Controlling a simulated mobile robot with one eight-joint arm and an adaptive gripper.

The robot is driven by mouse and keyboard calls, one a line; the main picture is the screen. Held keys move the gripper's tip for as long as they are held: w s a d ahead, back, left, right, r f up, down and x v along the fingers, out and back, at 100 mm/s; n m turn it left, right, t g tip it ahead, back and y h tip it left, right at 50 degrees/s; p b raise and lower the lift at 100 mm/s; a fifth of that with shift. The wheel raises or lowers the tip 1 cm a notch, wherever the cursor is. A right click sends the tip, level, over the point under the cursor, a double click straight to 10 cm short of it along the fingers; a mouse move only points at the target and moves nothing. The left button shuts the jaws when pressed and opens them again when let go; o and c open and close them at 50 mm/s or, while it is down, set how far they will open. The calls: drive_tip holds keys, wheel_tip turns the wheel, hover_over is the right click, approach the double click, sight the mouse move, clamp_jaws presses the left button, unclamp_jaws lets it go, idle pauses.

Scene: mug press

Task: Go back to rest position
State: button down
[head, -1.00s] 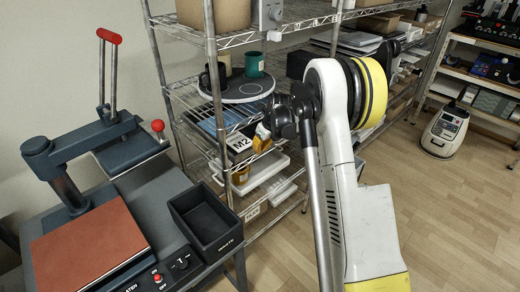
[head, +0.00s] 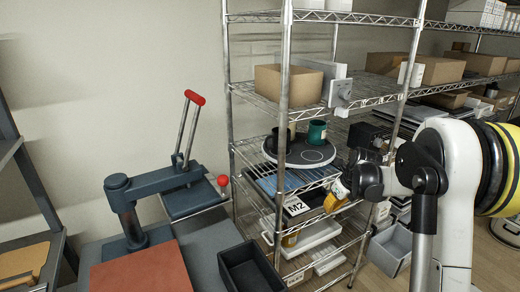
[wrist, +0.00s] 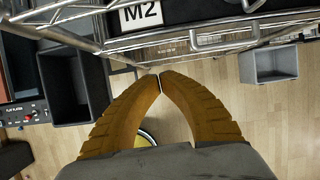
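My gripper (wrist: 160,78) is shut in the wrist view. Its two ribbed orange fingers meet at the tips, with nothing seen between them. In the head view my gripper (head: 337,195) shows small, in front of the wire shelf's lower levels, partly hidden by my arm. A green mug (head: 317,132) stands on a dark round plate (head: 320,156) on the shelf. A dark mug beside it (head: 291,132) is partly behind a shelf post. The heat press (head: 150,190) stands at the left, its red-gripped lever raised, above a red-brown pad (head: 140,272).
The wire shelf (head: 284,100) is close to my gripper. An M2 label (head: 296,206) shows on it. A black open bin (head: 248,268) sits beside the press. A grey bin (head: 392,246) stands low by the shelf. Bare wooden floor (wrist: 200,100) lies below the fingers.

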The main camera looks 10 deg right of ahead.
drive_tip(key=s+a+r+n+t+h, duration=0.1)
drive_tip(key=s+a+r+n, duration=1.15)
drive_tip(key=s+n, duration=0.2)
drive_tip(key=s+a+n+t, duration=0.1)
drive_tip(key=s+a+n, duration=0.2)
drive_tip(key=s+n, duration=0.5)
drive_tip(key=s+a+n, duration=0.3)
drive_tip(key=s+n, duration=0.6)
drive_tip(key=shift+n+t, duration=0.35)
drive_tip(key=shift+t, duration=0.05)
drive_tip(key=shift+f, duration=0.1)
